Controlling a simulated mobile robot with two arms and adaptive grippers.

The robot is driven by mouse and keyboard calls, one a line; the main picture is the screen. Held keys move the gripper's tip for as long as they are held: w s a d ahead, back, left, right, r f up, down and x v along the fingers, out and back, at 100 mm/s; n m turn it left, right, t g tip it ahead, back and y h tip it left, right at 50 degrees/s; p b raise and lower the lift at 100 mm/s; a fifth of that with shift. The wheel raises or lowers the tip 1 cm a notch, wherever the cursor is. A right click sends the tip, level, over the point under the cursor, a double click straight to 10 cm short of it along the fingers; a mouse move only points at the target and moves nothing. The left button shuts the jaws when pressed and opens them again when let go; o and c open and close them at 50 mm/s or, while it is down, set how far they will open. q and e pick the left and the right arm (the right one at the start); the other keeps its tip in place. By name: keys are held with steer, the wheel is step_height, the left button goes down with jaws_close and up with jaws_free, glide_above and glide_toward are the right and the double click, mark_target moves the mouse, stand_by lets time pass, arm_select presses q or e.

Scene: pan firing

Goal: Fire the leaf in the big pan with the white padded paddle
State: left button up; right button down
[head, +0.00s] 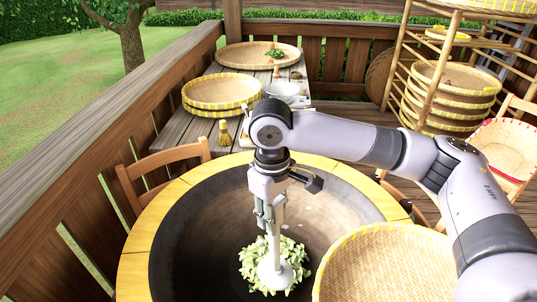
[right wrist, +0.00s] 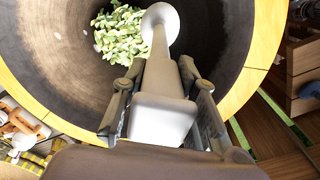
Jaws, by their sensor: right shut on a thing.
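The big pan (head: 335,205) is a dark, wide bowl set in a yellow wooden ring. Green leaf (head: 246,262) lies in a heap at its bottom; it also shows in the right wrist view (right wrist: 118,38). The white padded paddle (head: 275,272) stands about upright in the pan, its round pad down among the leaf. My right gripper (head: 270,212) is above it, shut on the paddle's handle. In the right wrist view the paddle (right wrist: 161,25) runs from between the fingers to the leaf's edge. Whether the pad touches the pan floor is hidden. My left gripper is not in view.
A woven basket (head: 375,265) with a yellow rim stands at the pan's front right. A wooden table (head: 180,137) behind holds flat trays (head: 222,92), a white bowl (head: 284,91) and a small brush (head: 224,133). Chairs (head: 165,165) and a basket rack (head: 398,62) stand around.

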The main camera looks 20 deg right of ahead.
steer(key=w+d+n+t+p, duration=0.1)
steer(key=w+n+p, duration=0.5)
steer(key=n, duration=0.7)
steer(key=w+d+n+t+y+p, duration=0.1)
steer(key=w+d+n+p, duration=0.2)
steer(key=w+n+p, duration=0.3)
steer(key=shift+w+d+r+n, duration=0.15)
steer(key=shift+w+r+n, duration=0.15)
steer(key=shift+w+n, duration=2.6)
steer(key=shift+s+n, duration=0.5)
